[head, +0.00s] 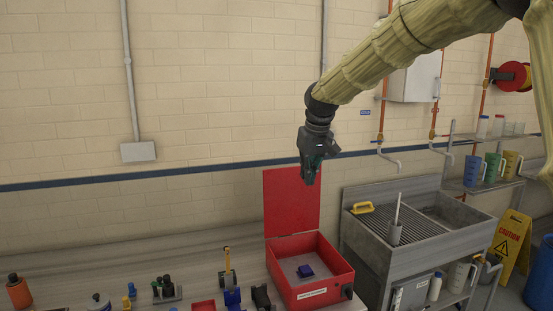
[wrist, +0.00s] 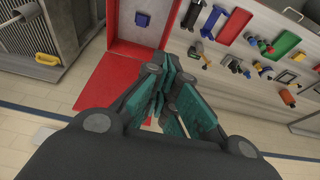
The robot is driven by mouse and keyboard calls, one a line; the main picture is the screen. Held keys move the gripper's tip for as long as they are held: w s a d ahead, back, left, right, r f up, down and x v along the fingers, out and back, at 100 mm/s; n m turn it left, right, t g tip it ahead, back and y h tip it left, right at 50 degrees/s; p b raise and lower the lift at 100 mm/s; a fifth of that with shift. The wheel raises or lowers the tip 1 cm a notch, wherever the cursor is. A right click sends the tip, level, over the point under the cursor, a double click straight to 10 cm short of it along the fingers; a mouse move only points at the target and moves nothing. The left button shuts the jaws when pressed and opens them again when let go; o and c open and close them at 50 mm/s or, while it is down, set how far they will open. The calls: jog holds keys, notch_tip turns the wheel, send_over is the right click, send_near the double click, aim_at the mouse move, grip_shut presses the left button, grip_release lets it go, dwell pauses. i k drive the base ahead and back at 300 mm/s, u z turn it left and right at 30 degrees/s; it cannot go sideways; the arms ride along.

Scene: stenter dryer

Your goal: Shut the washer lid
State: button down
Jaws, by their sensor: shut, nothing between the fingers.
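The washer is a red open-topped box (head: 318,290) on the bench, with a label and a dark knob on its front. Its red lid (head: 291,205) stands open, upright at the back edge. A small dark blue part (head: 305,271) lies inside the box. My gripper (head: 311,180) is shut and empty, pointing down near the lid's upper right part; whether it touches the lid cannot be told. In the wrist view my gripper (wrist: 165,82) partly covers the lid (wrist: 105,85), and the box (wrist: 150,50) with the blue part (wrist: 143,19) shows beyond.
A metal sink unit (head: 410,235) with a yellow-handled brush (head: 362,208) stands right of the washer. Left of it, several small tools, an orange bottle (head: 19,291) and a red tray (head: 203,306) crowd the bench front. The wall is close behind the lid.

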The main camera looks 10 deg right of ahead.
aim_at(291, 206)
jog(key=i, duration=1.15)
